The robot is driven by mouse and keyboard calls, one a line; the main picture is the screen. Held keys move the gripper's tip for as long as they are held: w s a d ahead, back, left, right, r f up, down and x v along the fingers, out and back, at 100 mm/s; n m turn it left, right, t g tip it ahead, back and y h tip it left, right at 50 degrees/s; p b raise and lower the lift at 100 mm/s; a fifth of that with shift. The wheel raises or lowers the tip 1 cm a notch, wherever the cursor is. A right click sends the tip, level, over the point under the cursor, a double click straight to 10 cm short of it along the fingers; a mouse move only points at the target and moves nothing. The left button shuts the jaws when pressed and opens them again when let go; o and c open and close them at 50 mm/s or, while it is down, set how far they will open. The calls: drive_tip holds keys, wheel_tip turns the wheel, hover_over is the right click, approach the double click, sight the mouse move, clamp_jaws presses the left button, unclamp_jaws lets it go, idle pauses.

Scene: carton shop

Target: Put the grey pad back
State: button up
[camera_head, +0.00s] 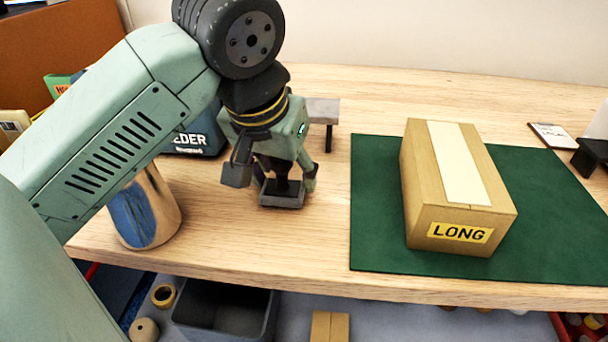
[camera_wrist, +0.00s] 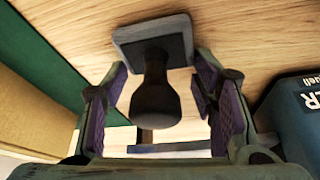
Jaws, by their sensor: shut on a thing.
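The grey pad (camera_head: 282,203) is a flat square block with a dark knobbed handle, and it is level, low over or on the wooden bench left of the green mat; I cannot tell whether it touches the wood. My gripper (camera_head: 284,180) points down from above and is shut on the pad's handle. In the wrist view the pad (camera_wrist: 122,36) is beyond the fingertips, and its dark handle stands between the two fingers of my gripper (camera_wrist: 160,95). My fingers partly hide the handle in the head view.
A small grey-topped stand (camera_head: 322,108) with dark legs is just behind my gripper. A carton marked LONG (camera_head: 458,232) lies on the green mat (camera_head: 378,235). Bare bench separates pad and mat.

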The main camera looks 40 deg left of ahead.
drive_tip(key=shift+s+a, duration=0.1)
drive_tip(key=shift+f, duration=0.2)
drive_tip(key=o, duration=1.1)
drive_tip(key=shift+r, duration=0.45)
drive_tip(key=v, duration=1.1)
drive_tip(key=shift+s+r, duration=0.2)
drive_tip(key=shift+r, duration=0.05)
drive_tip(key=shift+s+f, duration=0.1)
